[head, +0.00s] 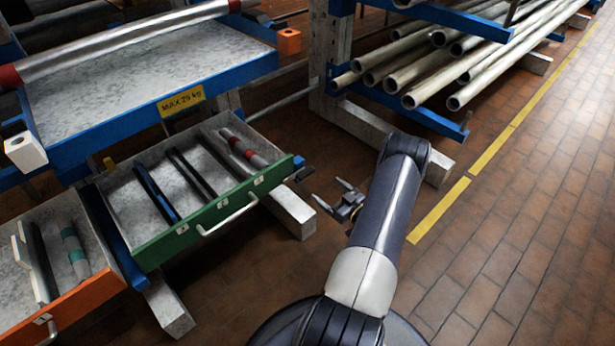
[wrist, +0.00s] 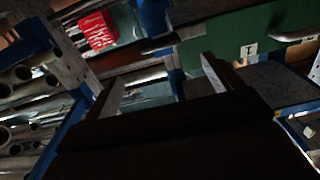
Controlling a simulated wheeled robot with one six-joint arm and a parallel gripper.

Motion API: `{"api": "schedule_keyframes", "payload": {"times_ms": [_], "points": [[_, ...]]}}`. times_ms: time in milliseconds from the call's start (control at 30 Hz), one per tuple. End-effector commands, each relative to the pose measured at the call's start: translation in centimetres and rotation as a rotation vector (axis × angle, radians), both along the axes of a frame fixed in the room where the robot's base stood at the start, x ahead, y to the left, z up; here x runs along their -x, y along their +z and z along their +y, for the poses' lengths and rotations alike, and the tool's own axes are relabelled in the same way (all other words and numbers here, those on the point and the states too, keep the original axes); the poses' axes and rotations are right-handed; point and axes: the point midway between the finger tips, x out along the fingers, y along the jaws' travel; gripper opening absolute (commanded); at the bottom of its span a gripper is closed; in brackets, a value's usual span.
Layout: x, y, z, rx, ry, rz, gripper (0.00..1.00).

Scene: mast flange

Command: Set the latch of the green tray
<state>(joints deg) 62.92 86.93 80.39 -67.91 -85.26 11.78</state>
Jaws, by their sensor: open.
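The green tray (head: 165,245) is pulled out at the left in the head view, with a pale bar handle (head: 228,218) and small white labels on its front. A small dark piece (head: 302,172) sits at the right end of its front; it may be the latch, but its setting cannot be told. My gripper (head: 330,197) is open and empty, just right of that end and apart from it. In the wrist view my gripper (wrist: 162,78) shows two spread fingers, with the green front (wrist: 228,48) beyond the right one. I cannot make out the latch clearly there.
An orange-fronted tray (head: 75,305) stands out at the left. Pale pipes (head: 460,55) fill a rack at the back right. Brick floor (head: 500,230) is clear at the right.

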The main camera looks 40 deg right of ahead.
Motion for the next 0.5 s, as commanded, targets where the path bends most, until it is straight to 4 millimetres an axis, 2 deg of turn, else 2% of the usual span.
{"api": "schedule_keyframes", "payload": {"times_ms": [300, 500], "points": [[-6.0, -0.1, 0.6, 0.004, 0.004, 0.0, 0.87], [-8.8, -0.1, 0.8, 0.002, 0.002, 0.001, 0.87]]}}
